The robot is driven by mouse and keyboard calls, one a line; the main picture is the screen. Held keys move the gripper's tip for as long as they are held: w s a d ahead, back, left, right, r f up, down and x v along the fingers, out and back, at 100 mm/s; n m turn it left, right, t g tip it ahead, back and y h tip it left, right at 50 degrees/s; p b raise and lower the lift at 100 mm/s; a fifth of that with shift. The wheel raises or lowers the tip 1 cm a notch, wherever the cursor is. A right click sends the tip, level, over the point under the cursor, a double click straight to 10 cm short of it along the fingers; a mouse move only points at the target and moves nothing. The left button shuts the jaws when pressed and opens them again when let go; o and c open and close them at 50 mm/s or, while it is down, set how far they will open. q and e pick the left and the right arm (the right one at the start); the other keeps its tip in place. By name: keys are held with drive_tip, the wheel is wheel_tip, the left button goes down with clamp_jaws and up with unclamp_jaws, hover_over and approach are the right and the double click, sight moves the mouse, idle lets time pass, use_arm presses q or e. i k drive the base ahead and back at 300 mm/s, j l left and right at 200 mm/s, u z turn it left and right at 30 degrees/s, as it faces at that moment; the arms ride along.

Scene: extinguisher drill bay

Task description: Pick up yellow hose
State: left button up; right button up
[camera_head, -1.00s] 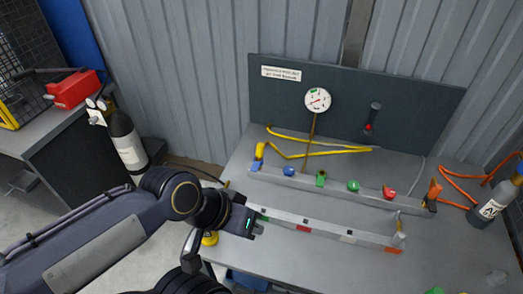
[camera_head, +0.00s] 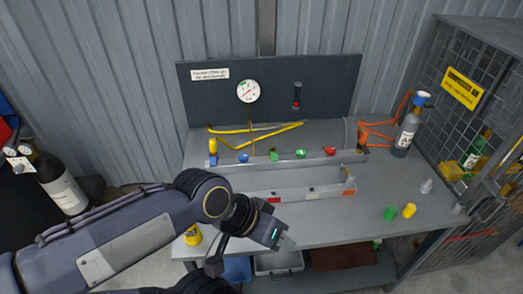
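The yellow hose (camera_head: 278,129) lies in a bent loop on the bench, in front of the dark back panel. Its left end is near an upright yellow nozzle-like piece (camera_head: 213,146) with a blue base. My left gripper (camera_head: 284,241) is at the front edge of the bench, below and in front of the hose and well apart from it. Its fingers are small and seen at an angle, so I cannot tell whether they are open. Nothing shows held in it. My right gripper is not in view.
A row of coloured knobs (camera_head: 301,154) and a long grey tray (camera_head: 262,182) lie between gripper and hose. A gauge (camera_head: 248,91) stands behind the hose. An orange hose (camera_head: 374,130) and grey cylinder (camera_head: 405,137) are at right, near a mesh cage (camera_head: 475,90).

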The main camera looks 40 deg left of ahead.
sight(212, 142)
drive_tip(key=k+j+z, duration=0.2)
drive_tip(key=z, duration=0.3)
drive_tip(key=k+j+z, duration=0.1)
drive_tip(key=z, duration=0.35)
drive_tip(key=k+z, duration=0.35)
drive_tip(key=z, duration=0.15)
drive_tip(key=k+l+z, duration=0.1)
drive_tip(key=z, duration=0.35)
drive_tip(key=k+j+z, duration=0.15)
drive_tip(key=k, duration=0.4)
drive_tip(key=k+j+z, duration=0.15)
drive_tip(key=k+j, duration=0.15)
drive_tip(key=k, duration=0.25)
drive_tip(key=k+j+u, duration=0.2)
drive_tip(key=j, duration=0.3)
drive_tip(key=k+j+u, duration=0.2)
drive_tip(key=j, duration=0.35)
drive_tip(key=j+u, duration=0.25)
drive_tip(key=j, duration=0.25)
